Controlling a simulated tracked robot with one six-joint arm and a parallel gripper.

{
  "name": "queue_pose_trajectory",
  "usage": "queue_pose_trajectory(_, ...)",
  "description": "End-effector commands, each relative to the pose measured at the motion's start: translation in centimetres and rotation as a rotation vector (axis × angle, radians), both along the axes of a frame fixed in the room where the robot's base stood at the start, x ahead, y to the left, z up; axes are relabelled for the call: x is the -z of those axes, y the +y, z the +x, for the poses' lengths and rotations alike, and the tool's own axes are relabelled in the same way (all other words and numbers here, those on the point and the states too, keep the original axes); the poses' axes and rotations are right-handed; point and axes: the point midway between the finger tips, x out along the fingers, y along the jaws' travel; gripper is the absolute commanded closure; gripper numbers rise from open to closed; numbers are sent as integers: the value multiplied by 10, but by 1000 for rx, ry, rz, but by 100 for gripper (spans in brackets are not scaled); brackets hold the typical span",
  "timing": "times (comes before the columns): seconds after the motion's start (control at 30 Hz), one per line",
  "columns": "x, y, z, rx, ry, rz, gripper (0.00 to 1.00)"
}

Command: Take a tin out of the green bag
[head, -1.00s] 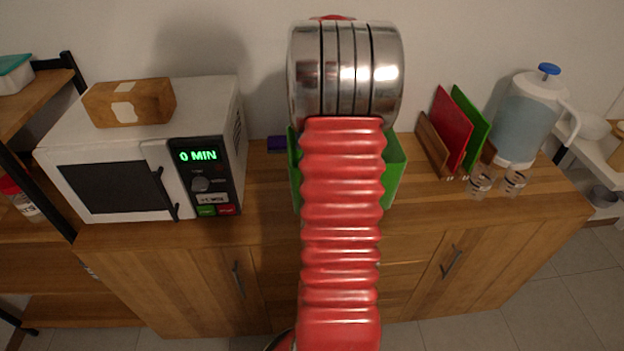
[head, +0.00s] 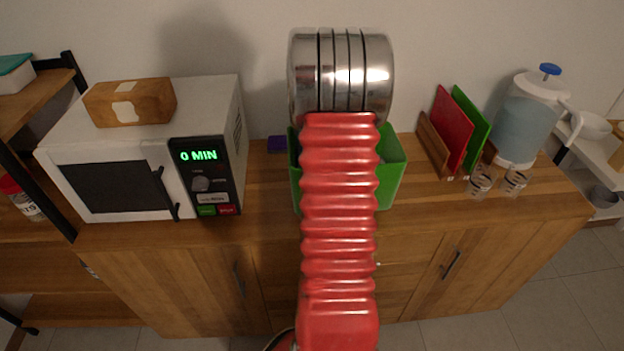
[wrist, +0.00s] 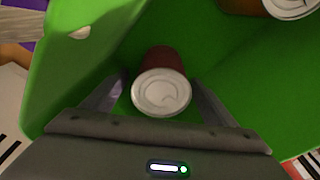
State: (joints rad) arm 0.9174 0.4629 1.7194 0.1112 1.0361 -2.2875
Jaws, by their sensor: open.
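The green bag (head: 392,178) stands on the wooden cabinet top in the head view, partly hidden behind my red arm. In the wrist view I look down into the green bag (wrist: 75,75). My gripper (wrist: 162,88) is open, with one finger on each side of this tin. I cannot tell whether the fingers touch it. A second tin (wrist: 290,6) with a pale lid and brownish side shows at the top right. My gripper is hidden in the head view.
Red and green boards (head: 452,130), a water jug (head: 524,118) and two small glasses stand to the right. Some cabinet top is clear on both sides of the bag.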

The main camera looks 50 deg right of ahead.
Motion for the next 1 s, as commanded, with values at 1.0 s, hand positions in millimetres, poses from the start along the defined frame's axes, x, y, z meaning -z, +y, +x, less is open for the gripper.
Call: queue_pose_trajectory(1.0, 40, 2, -1, 1, 0, 0, 28)
